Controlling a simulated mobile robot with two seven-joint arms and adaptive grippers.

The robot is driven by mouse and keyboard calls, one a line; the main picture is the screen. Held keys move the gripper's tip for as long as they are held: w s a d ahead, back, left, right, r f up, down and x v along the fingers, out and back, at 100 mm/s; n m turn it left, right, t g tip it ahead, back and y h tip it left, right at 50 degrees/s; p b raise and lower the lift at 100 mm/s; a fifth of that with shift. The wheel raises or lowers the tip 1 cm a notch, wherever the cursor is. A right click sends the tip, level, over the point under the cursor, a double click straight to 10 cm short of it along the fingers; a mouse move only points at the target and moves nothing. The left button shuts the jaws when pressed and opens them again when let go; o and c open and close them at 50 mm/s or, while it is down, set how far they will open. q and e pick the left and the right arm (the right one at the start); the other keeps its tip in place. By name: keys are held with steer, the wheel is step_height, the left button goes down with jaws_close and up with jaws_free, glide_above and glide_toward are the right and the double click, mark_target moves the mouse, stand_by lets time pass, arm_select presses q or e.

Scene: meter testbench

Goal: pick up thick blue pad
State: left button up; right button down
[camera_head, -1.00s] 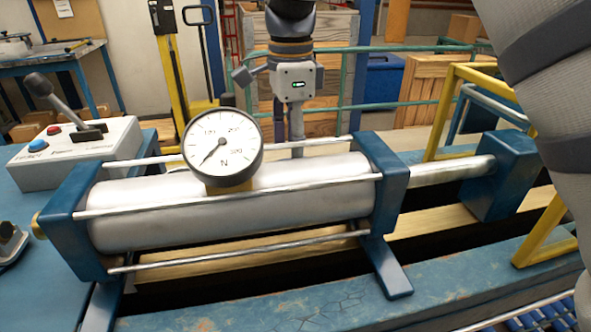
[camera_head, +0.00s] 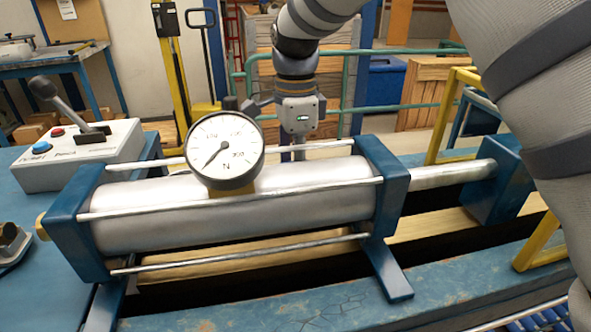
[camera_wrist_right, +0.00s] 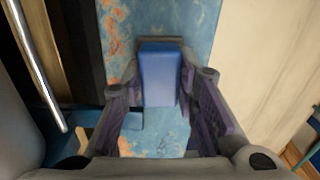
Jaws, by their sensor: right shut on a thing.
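The thick blue pad (camera_wrist_right: 160,80) shows in the right wrist view as an upright blue block between the fingers of my right gripper (camera_wrist_right: 159,92). The gripper is shut on it, with the dark finger pads on its left and right sides. A worn blue surface (camera_wrist_right: 190,25) lies behind and below the pad; I cannot tell whether the pad touches it. In the head view my right gripper (camera_head: 299,135) points down behind the silver cylinder (camera_head: 240,208), which hides its fingertips and the pad. My left gripper is not in view.
A round dial gauge (camera_head: 222,151) stands on the cylinder, close to my right gripper in the picture. Metal tie rods (camera_head: 240,203) run along the cylinder. A control box (camera_head: 75,157) with a lever stands at left. A yellow frame (camera_head: 448,110) and green rail (camera_head: 415,103) stand behind.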

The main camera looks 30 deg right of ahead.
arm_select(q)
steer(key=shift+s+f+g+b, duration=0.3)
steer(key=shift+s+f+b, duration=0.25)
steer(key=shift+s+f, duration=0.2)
arm_select(e)
step_height(320, 180, up, 18)
